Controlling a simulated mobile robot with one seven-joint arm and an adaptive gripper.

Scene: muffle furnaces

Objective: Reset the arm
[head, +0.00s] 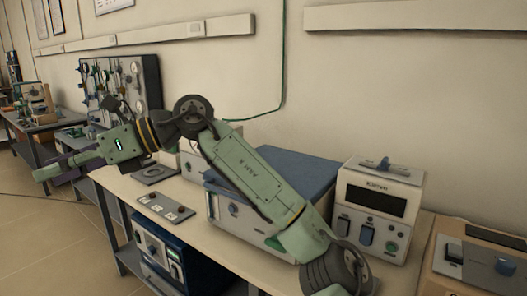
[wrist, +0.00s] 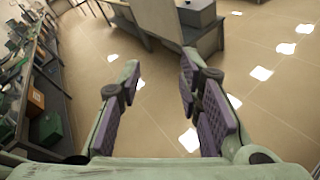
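My green arm stretches across the head view from the lower right, over the bench, to the left. My gripper (head: 52,170) is at its left end, pointing left, out past the front edge of the bench and above the floor. In the wrist view my gripper (wrist: 158,78) has its two purple-padded fingers spread apart with nothing between them. Only tiled floor and distant furniture show beyond the fingers. My arm partly hides the blue-topped furnace (head: 290,165) behind it.
A white control unit (head: 376,205) stands right of the furnace. A panel with knobs (head: 165,207) lies on the bench, and a blue unit (head: 160,252) sits below. A tool board (head: 120,85) stands behind. The wrist view shows open floor (wrist: 85,75) and a grey cabinet (wrist: 200,35).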

